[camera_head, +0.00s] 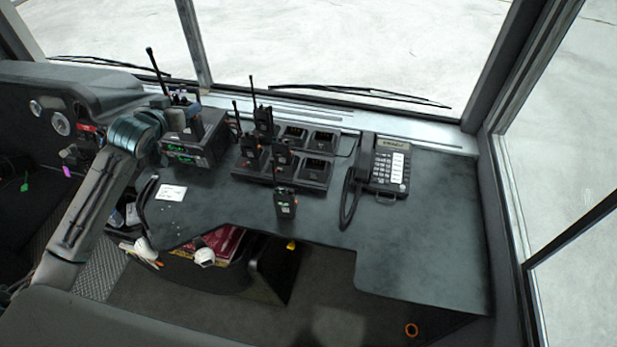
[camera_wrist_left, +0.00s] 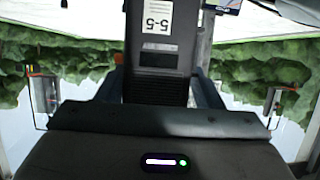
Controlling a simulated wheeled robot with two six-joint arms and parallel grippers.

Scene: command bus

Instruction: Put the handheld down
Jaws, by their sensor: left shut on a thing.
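My left gripper (camera_head: 180,114) is shut on a black handheld radio (camera_wrist_left: 160,60) with a white "5-5" label. In the head view the long antenna of the handheld (camera_head: 157,71) points up and to the left. It is held over the black radio unit with green displays (camera_head: 196,145); I cannot tell whether they touch. The gripper and arm hide part of the handheld. Another handheld (camera_head: 285,204) is at the front of the charger on the desk. My right gripper is not in view.
A multi-bay charger (camera_head: 317,176) holds several handhelds and has empty bays. A desk phone (camera_head: 386,167) with its handset (camera_head: 351,193) stands to the right. A white paper (camera_head: 171,192) lies on the desk (camera_head: 430,245), whose right part is clear. The windshield is behind.

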